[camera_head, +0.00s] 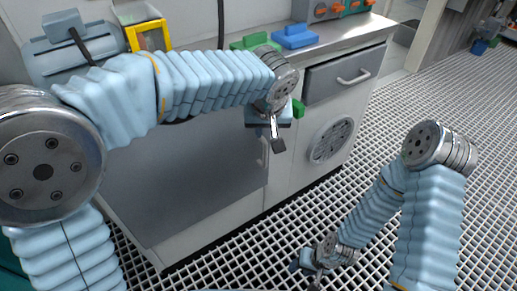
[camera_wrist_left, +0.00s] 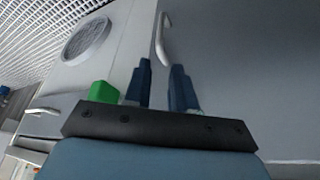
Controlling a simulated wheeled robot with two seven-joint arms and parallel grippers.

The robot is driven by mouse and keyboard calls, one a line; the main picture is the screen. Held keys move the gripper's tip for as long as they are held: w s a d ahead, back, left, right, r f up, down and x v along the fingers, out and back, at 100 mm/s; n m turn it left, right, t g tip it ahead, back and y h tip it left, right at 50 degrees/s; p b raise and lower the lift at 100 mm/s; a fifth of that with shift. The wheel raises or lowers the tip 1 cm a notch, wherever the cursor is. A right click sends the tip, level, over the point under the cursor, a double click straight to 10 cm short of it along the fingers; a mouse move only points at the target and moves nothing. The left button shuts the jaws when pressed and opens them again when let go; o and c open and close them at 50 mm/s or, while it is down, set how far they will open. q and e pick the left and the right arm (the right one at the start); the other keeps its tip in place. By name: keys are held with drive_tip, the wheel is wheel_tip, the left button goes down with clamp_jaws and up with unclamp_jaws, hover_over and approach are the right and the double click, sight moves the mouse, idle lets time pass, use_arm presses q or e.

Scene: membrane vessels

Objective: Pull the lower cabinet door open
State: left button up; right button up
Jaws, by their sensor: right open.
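The lower cabinet door (camera_head: 190,190) is a wide grey panel below the counter, and it looks shut. It also fills the right of the left wrist view (camera_wrist_left: 255,75). Its pale upright handle (camera_head: 262,152) is near the door's right edge, partly hidden by my left gripper (camera_head: 274,138). In the left wrist view the handle (camera_wrist_left: 164,40) appears just beyond the gap between my left gripper's two blue fingers (camera_wrist_left: 160,72). These fingers are apart with nothing between them; contact with the handle cannot be told. My right gripper (camera_head: 310,271) is low over the floor, open and away from the cabinet.
A grey drawer (camera_head: 345,75) with a bar handle and a round vent (camera_head: 332,139) are right of the door. The counter holds a blue block (camera_head: 295,37) and a yellow-framed box (camera_head: 147,35). The grated floor (camera_head: 370,150) in front looks clear.

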sight(266, 147)
use_arm(q)
drive_tip(key=x, duration=1.3)
drive_tip(key=shift+s+b, duration=0.15)
drive_tip(key=shift+b, duration=0.15)
clamp_jaws()
